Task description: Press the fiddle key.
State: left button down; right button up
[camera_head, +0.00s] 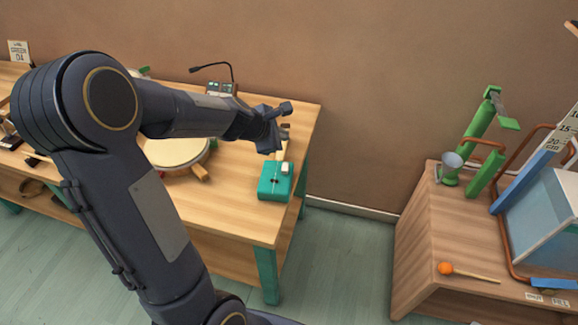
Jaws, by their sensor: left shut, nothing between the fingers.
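A teal box (272,183) sits at the right front corner of the wooden table. It has a small white key (287,168) on its top and a thin wooden neck (283,149) rising behind it; this looks like the fiddle. My left gripper (277,130) is shut and empty, above and behind the box, close to the top of the neck. It is apart from the white key. I cannot tell whether the gripper touches the neck, as it partly hides it. My right gripper is out of view.
A round drum (174,153) lies left of the box, partly behind my arm. A small dark device with a gooseneck (221,88) stands at the back.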

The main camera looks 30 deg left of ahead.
pick_arm(q)
jog(key=b, duration=0.9)
send_near(288, 164)
jog(key=w+f, duration=0.1)
jog(key=w, duration=0.2)
jog(key=w+d+f, duration=0.1)
jog(key=shift+w+f, duration=0.35)
jog(key=shift+f, duration=0.05)
dwell(0.9)
jog(key=shift+f+b, duration=0.3)
jog(key=shift+f, duration=0.1)
jog(key=shift+f+b, duration=0.5)
jog(key=shift+f, duration=0.05)
dwell(0.7)
jog(key=shift+r, duration=0.1)
jog(key=shift+r+p, duration=0.85)
jog(key=shift+p, duration=0.15)
